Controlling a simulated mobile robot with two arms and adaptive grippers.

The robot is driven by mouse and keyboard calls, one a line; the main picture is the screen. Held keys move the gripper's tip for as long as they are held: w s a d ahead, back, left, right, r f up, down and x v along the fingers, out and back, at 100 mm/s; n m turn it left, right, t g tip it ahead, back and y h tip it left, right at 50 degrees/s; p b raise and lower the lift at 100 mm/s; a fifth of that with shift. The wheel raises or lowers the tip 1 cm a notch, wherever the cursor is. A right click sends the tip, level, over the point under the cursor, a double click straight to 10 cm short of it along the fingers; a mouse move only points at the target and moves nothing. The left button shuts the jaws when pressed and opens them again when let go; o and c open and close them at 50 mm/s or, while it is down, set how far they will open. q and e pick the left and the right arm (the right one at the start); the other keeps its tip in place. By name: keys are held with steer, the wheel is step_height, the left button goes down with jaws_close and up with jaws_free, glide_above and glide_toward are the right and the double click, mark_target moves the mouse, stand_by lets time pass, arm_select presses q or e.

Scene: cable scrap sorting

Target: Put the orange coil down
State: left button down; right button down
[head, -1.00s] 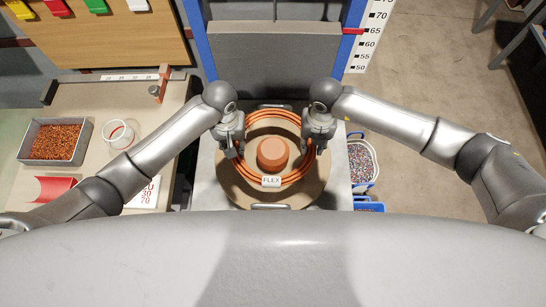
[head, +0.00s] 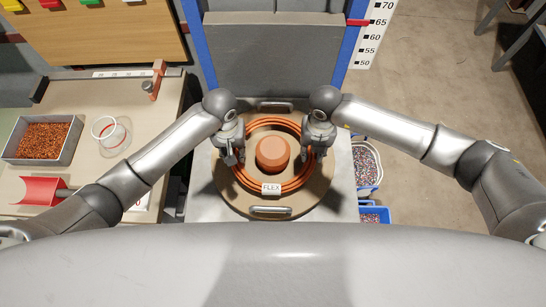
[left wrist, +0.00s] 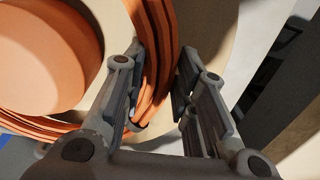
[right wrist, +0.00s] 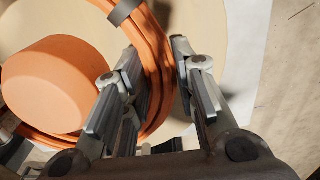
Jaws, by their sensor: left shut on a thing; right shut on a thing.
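The orange coil (head: 272,121) is a ring of several strands with a white FLEX tag (head: 271,188) at its near side. It surrounds the orange central hub (head: 272,153) above the round tan disc (head: 224,190). I cannot tell whether its underside touches the disc. My left gripper (head: 233,150) is shut on the coil's left side; the strands (left wrist: 160,40) pass between its fingers in the left wrist view. My right gripper (head: 317,147) is shut on the coil's right side, and the strands (right wrist: 155,65) run between its fingers in the right wrist view.
A bench on the left holds a metal tray of copper granules (head: 43,140), a clear cup (head: 110,133) and a red scoop (head: 38,190). Bins of granules (head: 368,167) stand to the right. A grey upright panel (head: 268,60) is behind the disc.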

arm_select(q)
steer(key=shift+f+b, duration=0.4)
steer(key=shift+f, duration=0.2)
arm_select(e)
steer(key=shift+f, duration=0.65)
arm_select(q)
steer(key=c, duration=1.2)
jaws_free()
arm_select(e)
steer(key=c, duration=1.2)
jaws_free()
arm_select(q)
steer(key=shift+o, duration=0.2)
arm_select(e)
steer(key=shift+o, duration=0.2)
steer(key=shift+r, duration=0.1)
arm_select(q)
step_height(320, 180, up, 12)
arm_select(e)
step_height(320, 180, up, 12)
arm_select(q)
steer(key=shift+s, duration=0.1)
arm_select(e)
steer(key=shift+s, duration=0.1)
